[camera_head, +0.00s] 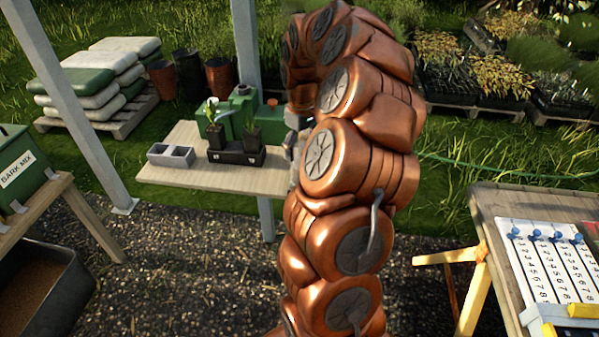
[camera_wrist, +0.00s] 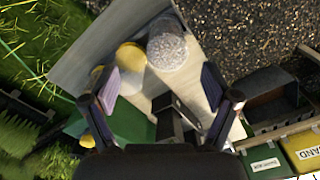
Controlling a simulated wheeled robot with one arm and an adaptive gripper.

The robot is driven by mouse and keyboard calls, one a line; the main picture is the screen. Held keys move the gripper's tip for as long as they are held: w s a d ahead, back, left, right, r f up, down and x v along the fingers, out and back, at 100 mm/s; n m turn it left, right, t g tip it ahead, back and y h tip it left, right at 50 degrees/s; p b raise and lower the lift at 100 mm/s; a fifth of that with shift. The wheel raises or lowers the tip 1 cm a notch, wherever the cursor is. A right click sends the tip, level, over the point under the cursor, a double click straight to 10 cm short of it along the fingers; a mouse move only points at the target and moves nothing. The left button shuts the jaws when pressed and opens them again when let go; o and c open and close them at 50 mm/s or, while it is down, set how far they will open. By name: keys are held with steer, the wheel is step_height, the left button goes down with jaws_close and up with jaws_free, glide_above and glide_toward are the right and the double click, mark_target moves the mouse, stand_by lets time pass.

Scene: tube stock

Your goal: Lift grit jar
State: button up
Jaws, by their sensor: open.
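In the wrist view, a round, clear-looking jar with pale grey speckled contents (camera_wrist: 165,50) stands on the wooden bench (camera_wrist: 92,55). It looks like the grit jar, but no label shows. A yellow-topped jar (camera_wrist: 130,56) stands close to its left. My gripper (camera_wrist: 161,86) is open, its two fingers spread wide and nothing held between them. The speckled jar lies beyond the fingertips, between their lines and apart from them. In the head view my copper arm hides the right end of the bench, the jar and most of the gripper.
A dark bin (camera_wrist: 275,100) shows at right in the wrist view.

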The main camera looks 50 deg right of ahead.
mark_target(300, 161)
steer(key=shift+s+a+f+p, duration=0.1)
steer(key=shift+a+f+p, duration=0.15)
steer(key=shift+f, duration=0.2)
steer(key=shift+s+a+f+p, duration=0.1)
steer(key=shift+f+p, duration=0.1)
steer(key=shift+f, duration=0.25)
steer(key=shift+a+f+p, duration=0.1)
steer(key=shift+f+p, duration=0.4)
steer(key=shift+f, duration=1.35)
steer(key=c, duration=1.4)
steer(key=shift+o, duration=0.2)
steer(key=shift+r, duration=0.1)
